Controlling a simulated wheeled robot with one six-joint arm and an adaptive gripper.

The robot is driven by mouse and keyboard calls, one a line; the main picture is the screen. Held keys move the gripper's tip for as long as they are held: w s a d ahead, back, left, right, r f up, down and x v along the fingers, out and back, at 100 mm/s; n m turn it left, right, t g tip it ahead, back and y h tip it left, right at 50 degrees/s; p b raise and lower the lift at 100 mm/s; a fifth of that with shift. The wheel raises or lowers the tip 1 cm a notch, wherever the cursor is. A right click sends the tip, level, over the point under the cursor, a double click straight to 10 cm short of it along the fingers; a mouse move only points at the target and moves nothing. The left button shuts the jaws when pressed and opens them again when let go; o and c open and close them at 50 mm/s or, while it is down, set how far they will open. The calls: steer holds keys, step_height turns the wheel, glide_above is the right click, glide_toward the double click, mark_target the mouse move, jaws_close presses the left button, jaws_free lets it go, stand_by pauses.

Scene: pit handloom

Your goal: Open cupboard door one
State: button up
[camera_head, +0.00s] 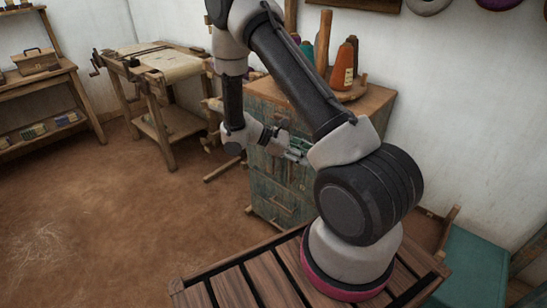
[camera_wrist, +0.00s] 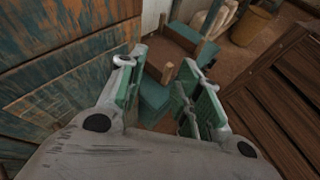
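The cupboard (camera_head: 268,182) has a weathered teal front and a brown wooden top. It stands behind my arm in the head view, and my arm hides part of it. Its worn teal and brown panels (camera_wrist: 60,75) fill the left of the wrist view. I cannot tell which door is door one, and no door looks open. My gripper (camera_head: 296,150) is in front of the cupboard's face. In the wrist view my gripper (camera_wrist: 165,95) has its two green-padded fingers apart with nothing held between them. The left finger is close beside the panels; contact is unclear.
Cones of yarn (camera_head: 344,66) stand on the cupboard top. A wooden worktable (camera_head: 165,66) and a shelf (camera_head: 50,80) are at the left. A teal chest (camera_head: 475,262) is at the lower right. The earthen floor at left is clear.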

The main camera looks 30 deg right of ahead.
steer(key=w+f+n+t+h, duration=0.3)
steer(key=w+f+n+t, duration=0.25)
steer(key=f, duration=0.45)
steer(key=w+f+n+t+h, duration=0.2)
steer(key=w+f+n+t, duration=0.35)
steer(key=f, duration=0.35)
steer(key=w+a+r+n+t, duration=0.1)
steer(key=w+a+n+t, duration=0.2)
steer(key=w+a+t, duration=0.45)
steer(key=w+d, duration=0.1)
steer(key=d, duration=0.1)
steer(key=w+d+g, duration=0.1)
steer(key=w+d, duration=0.1)
steer(key=d, duration=0.1)
steer(key=w+d+g, duration=0.1)
steer(key=w+d, duration=0.1)
steer(key=d, duration=0.1)
steer(key=shift+w+r+y, duration=0.2)
steer(key=shift+r+y, duration=0.1)
steer(key=shift+y, duration=0.1)
steer(key=shift+c, duration=0.3)
jaws_close()
